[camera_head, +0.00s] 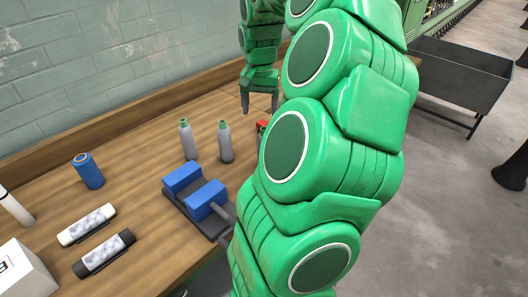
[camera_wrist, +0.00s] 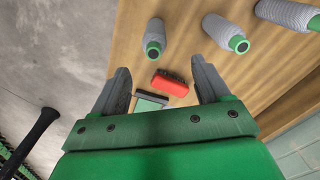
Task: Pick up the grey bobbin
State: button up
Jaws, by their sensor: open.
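Two grey bobbins with green tops stand upright on the wooden bench in the head view, a left one (camera_head: 188,141) and a right one (camera_head: 225,143). The wrist view shows three grey bobbins with green ends: one near the top middle (camera_wrist: 155,35), one to its right (camera_wrist: 222,30), and one at the top right corner (camera_wrist: 285,13). My arm may hide the third from the head camera. My gripper (camera_head: 260,105) is open and empty above the bench, behind the bobbins. In the wrist view its fingers (camera_wrist: 160,68) are spread, with the bobbins beyond them, untouched.
A red brush-like block (camera_wrist: 170,84) lies below my fingers, beside a green and black item (camera_wrist: 150,101). A wall borders the back.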

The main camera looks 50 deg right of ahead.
aim_at(263, 129)
jog(key=f, duration=0.4)
jog(key=shift+s+d+f, duration=0.1)
jog(key=shift+s+d, duration=0.05)
jog(key=shift+s, duration=0.25)
jog(key=shift+d+f, duration=0.1)
jog(key=shift+f, duration=4.2)
jog(key=c, duration=1.1)
